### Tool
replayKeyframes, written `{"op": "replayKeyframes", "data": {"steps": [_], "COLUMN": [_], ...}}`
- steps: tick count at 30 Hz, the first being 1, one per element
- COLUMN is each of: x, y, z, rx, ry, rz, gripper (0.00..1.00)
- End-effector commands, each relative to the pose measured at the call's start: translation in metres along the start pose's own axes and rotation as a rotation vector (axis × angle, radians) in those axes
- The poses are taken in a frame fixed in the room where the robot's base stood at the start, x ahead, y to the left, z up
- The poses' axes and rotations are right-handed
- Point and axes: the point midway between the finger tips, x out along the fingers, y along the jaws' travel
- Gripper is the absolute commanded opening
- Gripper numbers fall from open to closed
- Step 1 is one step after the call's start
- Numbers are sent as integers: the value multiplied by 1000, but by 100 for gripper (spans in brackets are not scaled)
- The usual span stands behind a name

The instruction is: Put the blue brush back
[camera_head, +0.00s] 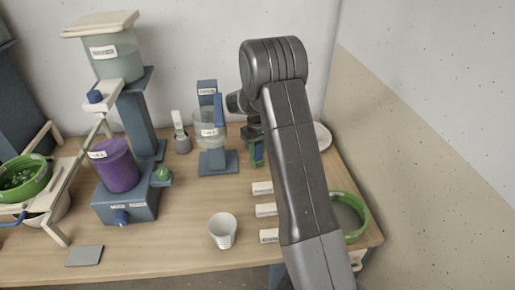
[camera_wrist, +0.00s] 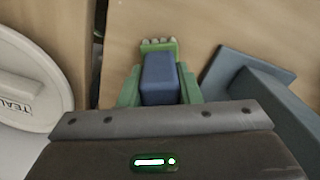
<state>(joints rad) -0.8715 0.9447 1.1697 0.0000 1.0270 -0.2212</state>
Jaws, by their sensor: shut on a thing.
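My gripper (camera_head: 257,153) is over the back right of the table, right of a blue stand, and my arm partly hides it in the head view. In the wrist view, my gripper (camera_wrist: 159,82) is shut on a blue block-like piece, which I take to be the handle of the blue brush (camera_wrist: 160,78). Green parts lie on both sides of it and beyond its far end.
The blue stand (camera_head: 218,162) with a clear container is close left; its base also shows in the wrist view (camera_wrist: 245,62). A white lid marked TEAL (camera_wrist: 30,75) lies on the other side. A white cup (camera_head: 222,232), purple bucket (camera_head: 116,168) and green-rimmed bowl (camera_head: 362,220) stand around.

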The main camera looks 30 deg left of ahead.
Motion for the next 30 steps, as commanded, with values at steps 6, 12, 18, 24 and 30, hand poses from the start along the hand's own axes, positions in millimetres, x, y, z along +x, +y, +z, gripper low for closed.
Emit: {"op": "replayKeyframes", "data": {"steps": [6, 12, 18, 24, 30], "x": [3, 2, 2, -13, -55], "y": [0, 0, 0, 0, 0], "z": [0, 0, 0, -1, -1], "rx": [0, 0, 0, 0, 0], "ry": [0, 0, 0, 3, 6], "rz": [0, 0, 0, 1, 1], "gripper": [4, 52, 52, 52, 52]}}
